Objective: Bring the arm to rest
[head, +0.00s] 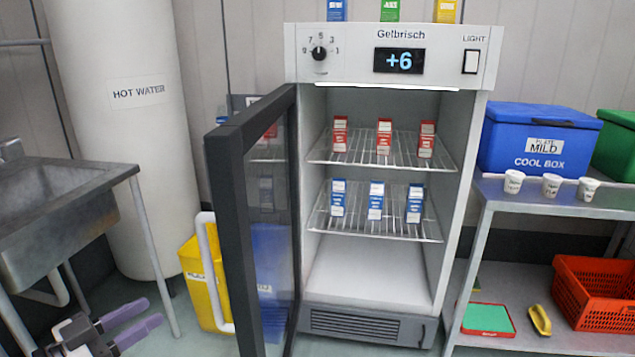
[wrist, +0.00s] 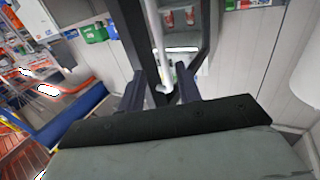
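My gripper (head: 147,312) is low at the left in the head view, by the sink's leg and left of the fridge door. Its two fingers are apart, with nothing held between them. In the wrist view the gripper (wrist: 160,73) points toward the fridge. The door's white handle (wrist: 155,40) appears between the fingers there, but in the head view the handle (head: 212,275) stands apart from them. The fridge door (head: 228,200) is open, swung out toward me.
A steel sink (head: 60,215) stands at the left. A yellow container (head: 195,270) is behind the door. The fridge (head: 380,275) holds red cartons above blue ones. A steel table (head: 560,205) at the right bears a blue cool box (head: 535,150) and white cups.

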